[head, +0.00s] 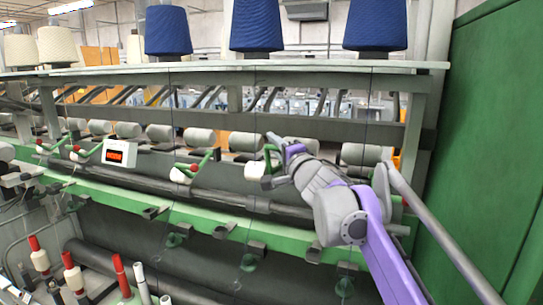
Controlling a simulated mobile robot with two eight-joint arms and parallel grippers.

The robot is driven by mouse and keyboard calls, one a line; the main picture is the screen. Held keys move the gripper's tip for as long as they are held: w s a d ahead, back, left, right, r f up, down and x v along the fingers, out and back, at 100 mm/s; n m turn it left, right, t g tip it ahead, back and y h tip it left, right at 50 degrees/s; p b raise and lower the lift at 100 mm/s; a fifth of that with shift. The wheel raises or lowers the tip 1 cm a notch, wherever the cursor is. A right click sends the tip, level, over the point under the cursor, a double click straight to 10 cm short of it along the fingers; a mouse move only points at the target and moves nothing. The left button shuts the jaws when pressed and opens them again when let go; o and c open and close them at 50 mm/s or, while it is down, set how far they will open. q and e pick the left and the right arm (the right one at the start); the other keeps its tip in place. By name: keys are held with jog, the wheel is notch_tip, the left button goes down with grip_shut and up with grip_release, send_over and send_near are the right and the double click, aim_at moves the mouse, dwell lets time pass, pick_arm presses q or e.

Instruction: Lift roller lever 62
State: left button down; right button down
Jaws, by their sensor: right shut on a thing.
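A row of roller levers runs along the green rail of the spinning frame, and no number can be read on them. My right gripper (276,146) reaches in from the lower right and is shut on a green roller lever (268,159) with a white block (255,171) at its lower end. The arm partly hides this lever and the roller behind it. To its left stands another green lever (206,160) with a white block and red knobs. My left gripper is not in view.
Pale rollers (199,139) line the frame behind the levers. A small box with a red display (119,153) sits at left. Blue yarn cones (257,25) stand on the top shelf. A green panel (490,150) closes off the right side. Bobbins (73,274) stand at lower left.

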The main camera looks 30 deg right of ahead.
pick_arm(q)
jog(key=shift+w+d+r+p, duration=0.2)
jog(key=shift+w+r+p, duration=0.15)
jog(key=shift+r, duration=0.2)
pick_arm(e)
jog(key=w+d+r, duration=0.3)
jog(key=r, duration=0.1)
jog(key=shift+d, duration=0.3)
jog(key=c, duration=1.2)
grip_release()
jog(key=o, duration=0.4)
jog(key=shift+w+d+f, duration=0.1)
jog(key=shift+w+d, duration=0.15)
jog(key=shift+d, duration=0.05)
jog(key=shift+c, duration=0.2)
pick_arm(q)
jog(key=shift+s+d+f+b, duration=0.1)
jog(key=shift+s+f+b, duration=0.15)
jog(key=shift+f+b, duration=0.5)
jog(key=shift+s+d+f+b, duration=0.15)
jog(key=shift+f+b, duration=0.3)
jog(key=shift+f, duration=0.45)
pick_arm(e)
jog(key=s+a+f, duration=0.1)
jog(key=s, duration=1)
jog(key=shift+f, duration=0.15)
